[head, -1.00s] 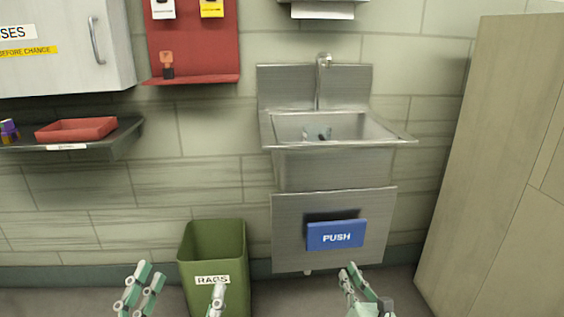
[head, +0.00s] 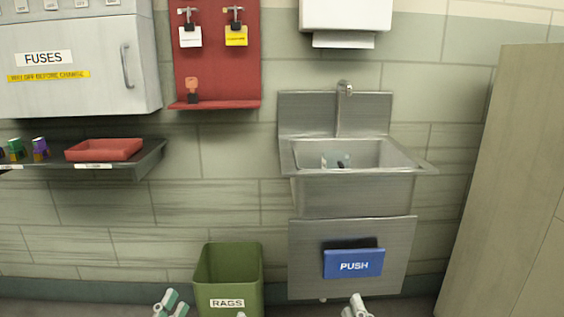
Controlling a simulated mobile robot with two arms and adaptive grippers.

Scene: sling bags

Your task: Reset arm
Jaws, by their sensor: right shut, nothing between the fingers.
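My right gripper (head: 355,305) shows at the bottom edge, below the blue PUSH plate. Its fingertips are together, with nothing between them. My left gripper (head: 205,309) is mostly cut off by the bottom edge. One finger shows left of the green bin and a small tip shows in front of the bin, so its fingers are apart. No held thing shows between them. The rest of both arms is out of view.
A green RAGS bin (head: 228,282) stands by the wall. A steel sink (head: 352,185) with a blue PUSH plate (head: 353,264) is right of it. A shelf with a red tray (head: 104,150) is at left, a tall beige cabinet (head: 505,190) at right.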

